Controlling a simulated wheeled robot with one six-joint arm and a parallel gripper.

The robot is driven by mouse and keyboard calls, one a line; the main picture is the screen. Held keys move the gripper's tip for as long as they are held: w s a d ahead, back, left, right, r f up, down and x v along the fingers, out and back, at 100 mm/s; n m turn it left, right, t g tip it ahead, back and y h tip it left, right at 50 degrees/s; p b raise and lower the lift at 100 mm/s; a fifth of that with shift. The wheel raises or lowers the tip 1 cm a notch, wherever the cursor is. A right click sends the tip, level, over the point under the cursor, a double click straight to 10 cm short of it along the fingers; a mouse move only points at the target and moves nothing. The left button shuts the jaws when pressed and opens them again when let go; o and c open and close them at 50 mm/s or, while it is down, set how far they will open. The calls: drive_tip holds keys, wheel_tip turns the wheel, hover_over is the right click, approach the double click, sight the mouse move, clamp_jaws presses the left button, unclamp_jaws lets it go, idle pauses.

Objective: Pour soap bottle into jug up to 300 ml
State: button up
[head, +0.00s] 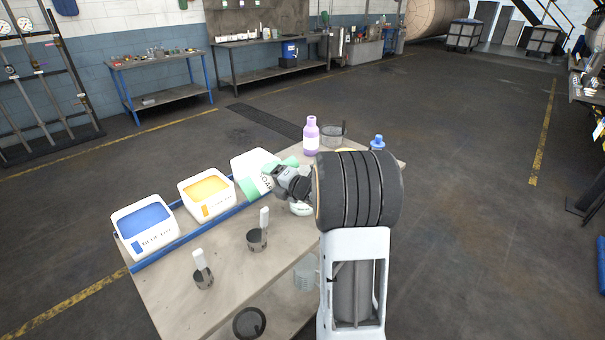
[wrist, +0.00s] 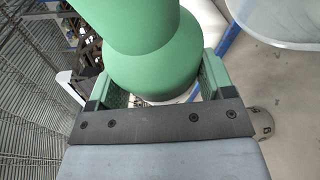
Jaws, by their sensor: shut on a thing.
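My gripper (head: 272,174) is shut on a green bottle (wrist: 155,60), which fills the space between the two green fingers in the wrist view. I take it to be the soap bottle; its label and mouth are not readable. In the head view the bottle (head: 251,188) is partly hidden and its tilt is hard to tell. No liquid level is readable.
A purple bottle (head: 311,137) stands at the back. The table (head: 180,310) is clear at front left.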

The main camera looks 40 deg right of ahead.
drive_tip(key=shift+d+r+m+y, duration=0.3)
drive_tip(key=shift+d+r+m, duration=0.2)
drive_tip(key=shift+r, duration=0.1)
idle(1.8)
drive_tip(key=shift+r+m+t, duration=0.3)
drive_tip(key=shift+r+m, duration=0.1)
idle(1.8)
